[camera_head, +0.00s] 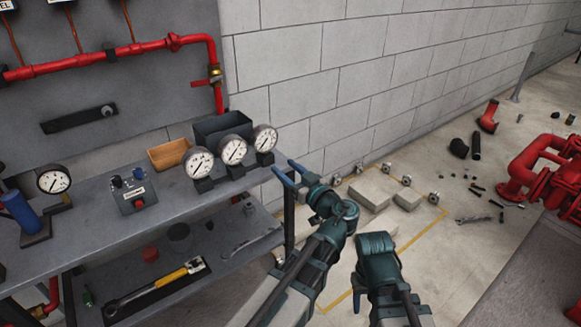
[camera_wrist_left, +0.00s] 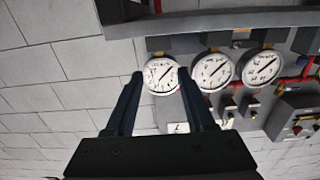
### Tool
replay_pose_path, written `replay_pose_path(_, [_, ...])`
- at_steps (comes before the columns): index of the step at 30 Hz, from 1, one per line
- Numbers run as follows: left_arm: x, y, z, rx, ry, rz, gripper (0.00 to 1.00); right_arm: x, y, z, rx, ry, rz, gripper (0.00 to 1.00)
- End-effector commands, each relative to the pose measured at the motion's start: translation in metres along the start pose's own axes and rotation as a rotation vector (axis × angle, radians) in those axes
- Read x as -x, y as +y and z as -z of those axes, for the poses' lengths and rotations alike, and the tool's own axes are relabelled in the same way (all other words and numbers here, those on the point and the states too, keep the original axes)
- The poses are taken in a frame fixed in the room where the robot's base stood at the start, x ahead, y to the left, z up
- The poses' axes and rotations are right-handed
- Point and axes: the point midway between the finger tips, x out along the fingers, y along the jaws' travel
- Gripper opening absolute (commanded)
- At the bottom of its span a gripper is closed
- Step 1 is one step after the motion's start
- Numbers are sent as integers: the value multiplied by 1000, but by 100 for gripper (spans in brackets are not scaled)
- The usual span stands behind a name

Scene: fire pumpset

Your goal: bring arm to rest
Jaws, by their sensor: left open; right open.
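My left gripper (camera_head: 289,172) is at the right end of the grey bench (camera_head: 175,212), near the three round gauges. Its two fingers are apart with nothing between them. In the left wrist view the open fingers (camera_wrist_left: 160,78) show in front of a white-faced gauge (camera_wrist_left: 160,75), which appears between the tips; I cannot tell the exact gap. My right arm (camera_head: 377,262) shows at the lower middle, over the floor.
Three gauges (camera_head: 233,151) stand on the bench with a dark bin (camera_head: 222,126), an orange-brown box (camera_head: 168,153) and a control box (camera_head: 138,197). Grey blocks (camera_head: 372,192) and small parts lie on the floor.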

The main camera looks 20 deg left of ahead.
Motion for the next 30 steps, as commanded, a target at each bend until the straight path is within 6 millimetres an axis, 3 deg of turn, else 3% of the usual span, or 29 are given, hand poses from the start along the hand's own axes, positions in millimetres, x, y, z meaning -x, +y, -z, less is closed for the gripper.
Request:
replay_pose_path(5, [-6,-14,-19,-57,-87,34,54,0,0,0,0,0,0,50])
replay_pose_path(11, [-10,-57,-90,-270,-437,74,54,0,0,0,0,0,0,50])
replay_pose_path(15, [8,-83,-146,-440,-755,-2,54,0,0,0,0,0,0,50])
replay_pose_path(18, [30,-93,-176,-535,-954,-112,54,0,0,0,0,0,0,50])
replay_pose_path(24, [67,-97,-206,-630,-1189,-342,54,0,0,0,0,0,0,50])
replay_pose_path(30, [96,-95,-217,-669,-1321,-557,54,0,0,0,0,0,0,50])
